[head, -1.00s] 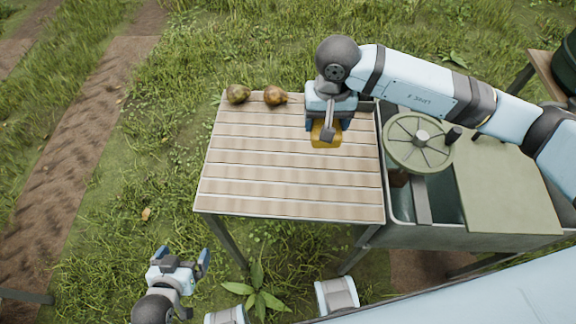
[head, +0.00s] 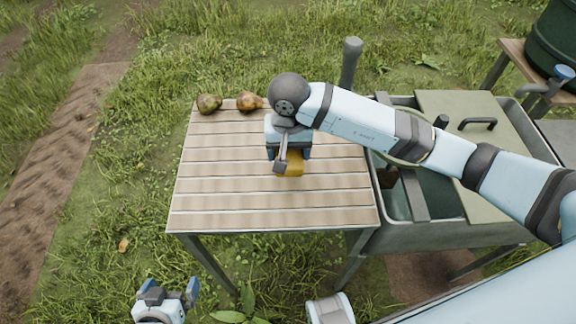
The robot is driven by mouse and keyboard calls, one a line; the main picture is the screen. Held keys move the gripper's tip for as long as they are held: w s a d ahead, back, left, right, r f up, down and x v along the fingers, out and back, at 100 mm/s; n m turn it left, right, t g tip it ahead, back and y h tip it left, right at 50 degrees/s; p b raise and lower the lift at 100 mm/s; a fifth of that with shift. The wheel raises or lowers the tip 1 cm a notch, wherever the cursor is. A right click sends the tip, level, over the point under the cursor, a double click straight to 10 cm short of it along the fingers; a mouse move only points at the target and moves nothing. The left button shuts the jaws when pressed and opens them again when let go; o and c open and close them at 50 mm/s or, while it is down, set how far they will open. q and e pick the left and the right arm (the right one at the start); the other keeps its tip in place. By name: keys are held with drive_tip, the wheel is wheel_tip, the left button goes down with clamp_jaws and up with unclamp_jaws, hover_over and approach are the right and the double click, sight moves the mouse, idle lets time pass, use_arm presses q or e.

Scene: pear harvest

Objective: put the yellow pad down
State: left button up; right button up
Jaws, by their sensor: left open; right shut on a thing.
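The yellow pad (head: 293,168) shows below my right gripper (head: 288,158), over the right half of the slatted wooden table (head: 230,203). My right gripper is shut on the pad, and its hand hides part of it. I cannot tell whether the pad touches the slats. My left gripper (head: 166,292) is open and empty at the bottom of the view, in front of the table and apart from it.
Two brownish pears (head: 209,103) (head: 249,101) lie at the table's back left edge. The table's left and front are clear.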

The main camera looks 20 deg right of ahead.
wheel_tip(320, 180, down, 3)
drive_tip(key=shift+r, duration=0.2)
wheel_tip(320, 180, down, 4)
drive_tip(key=shift+r, duration=0.25)
drive_tip(key=shift+f, duration=0.3)
drive_tip(key=shift+f+b, duration=0.15)
drive_tip(key=shift+b, duration=0.15)
drive_tip(key=o, duration=1)
drive_tip(key=shift+c, duration=0.2)
